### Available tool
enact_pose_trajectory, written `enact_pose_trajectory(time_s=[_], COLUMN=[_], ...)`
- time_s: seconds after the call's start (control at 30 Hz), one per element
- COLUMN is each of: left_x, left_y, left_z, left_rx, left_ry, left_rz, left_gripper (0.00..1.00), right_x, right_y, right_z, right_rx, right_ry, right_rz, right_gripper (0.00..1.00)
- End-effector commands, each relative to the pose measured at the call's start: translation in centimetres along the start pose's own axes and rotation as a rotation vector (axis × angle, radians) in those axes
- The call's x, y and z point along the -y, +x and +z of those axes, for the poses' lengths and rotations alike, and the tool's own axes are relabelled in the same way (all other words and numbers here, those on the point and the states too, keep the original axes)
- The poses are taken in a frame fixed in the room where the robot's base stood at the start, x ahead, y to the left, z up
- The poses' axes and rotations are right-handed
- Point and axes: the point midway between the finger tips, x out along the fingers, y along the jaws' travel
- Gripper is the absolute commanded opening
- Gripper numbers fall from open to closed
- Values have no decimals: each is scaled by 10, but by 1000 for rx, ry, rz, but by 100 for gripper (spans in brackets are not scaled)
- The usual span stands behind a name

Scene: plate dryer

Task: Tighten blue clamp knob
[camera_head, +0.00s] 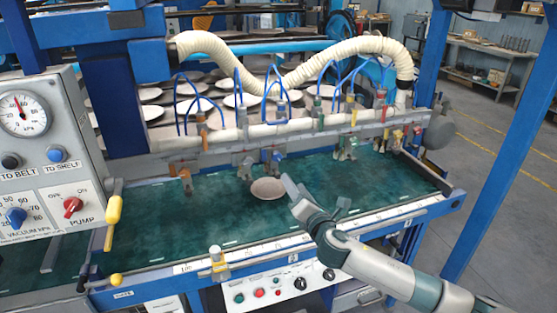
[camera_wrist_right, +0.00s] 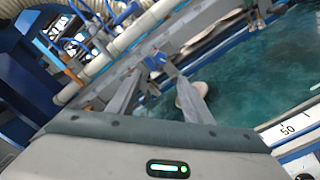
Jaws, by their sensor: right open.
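The blue clamp knob (camera_head: 275,155) appears as a small blue part on a clamp hanging from the middle of the pale rail. In the right wrist view a blue part (camera_wrist_right: 157,61) shows just beyond the fingertips, close to the gap between them. My right gripper (camera_head: 316,193) is open and empty, in front of the clamp and to its right in the head view, apart from it. Its two fingers also show in the right wrist view (camera_wrist_right: 162,82). My left gripper is not in view.
A round plate (camera_head: 268,188) lies on the green belt (camera_head: 220,210) below the clamp. Other coloured clamps hang along the rail (camera_head: 300,130) on both sides. A gauge panel (camera_head: 40,150) stands at left. Cream hoses (camera_head: 330,50) arch above the rail.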

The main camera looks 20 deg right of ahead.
Motion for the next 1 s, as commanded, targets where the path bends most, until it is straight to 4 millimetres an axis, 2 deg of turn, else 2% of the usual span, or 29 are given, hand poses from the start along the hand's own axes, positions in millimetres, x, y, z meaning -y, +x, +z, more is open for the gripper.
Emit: enact_pose_trajectory(time_s=[0.6,1.0], left_x=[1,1], left_y=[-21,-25], left_z=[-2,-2], left_rx=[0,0], left_ry=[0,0], left_rz=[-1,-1], left_gripper=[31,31], right_x=[-2,-1], right_y=[92,139], right_z=[2,1], right_rx=[1,2], right_ry=[1,0], right_rz=[0,0], right_gripper=[46,46])
